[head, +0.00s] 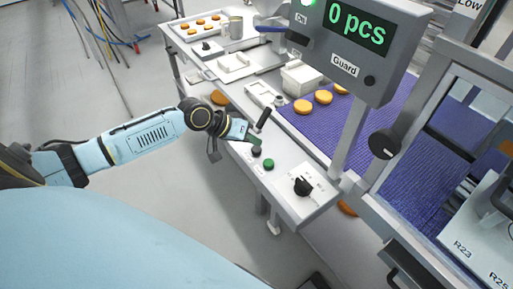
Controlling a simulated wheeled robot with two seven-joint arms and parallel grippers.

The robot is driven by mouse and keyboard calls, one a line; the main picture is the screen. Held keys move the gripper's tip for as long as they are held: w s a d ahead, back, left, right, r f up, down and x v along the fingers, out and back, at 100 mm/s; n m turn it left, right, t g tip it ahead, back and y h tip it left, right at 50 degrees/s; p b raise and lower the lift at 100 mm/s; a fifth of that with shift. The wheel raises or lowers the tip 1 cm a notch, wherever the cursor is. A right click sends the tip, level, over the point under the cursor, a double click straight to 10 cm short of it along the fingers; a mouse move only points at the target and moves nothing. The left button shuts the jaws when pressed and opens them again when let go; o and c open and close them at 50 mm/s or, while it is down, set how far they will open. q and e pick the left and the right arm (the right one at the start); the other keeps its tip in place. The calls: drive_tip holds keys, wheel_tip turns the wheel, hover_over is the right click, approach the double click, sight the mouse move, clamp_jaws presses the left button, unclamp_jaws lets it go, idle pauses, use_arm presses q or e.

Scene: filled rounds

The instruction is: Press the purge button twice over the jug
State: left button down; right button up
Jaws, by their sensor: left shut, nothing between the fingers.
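My left gripper (250,136) is shut and empty. A green button (268,164) sits next to the black one, closer to me. I cannot read which of them is the purge button, and I cannot tell whether the fingers touch anything. A small grey metal vessel (235,27), possibly the jug, stands at the back beside a tray of rounds. My right gripper is not in view.
A black rotary knob (303,187) is on the panel's right end. A purple conveyor belt (385,120) carries several orange rounds. A display (357,28) reading "0 pcs" overhangs the belt. A guard frame (420,100) stands at the right.

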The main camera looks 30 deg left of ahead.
sight(253, 150)
use_arm(q)
drive_tip(key=shift+f, duration=0.1)
idle(0.5)
drive_tip(key=shift+f, duration=0.35)
drive_tip(key=shift+f+b, duration=0.3)
drive_tip(key=shift+f, duration=0.3)
idle(0.6)
drive_tip(key=shift+r, duration=0.1)
drive_tip(key=shift+r+p, duration=0.9)
drive_tip(key=shift+p, duration=0.2)
wheel_tip(253, 150, up, 5)
drive_tip(key=p, duration=0.5)
drive_tip(key=shift+r, duration=0.1)
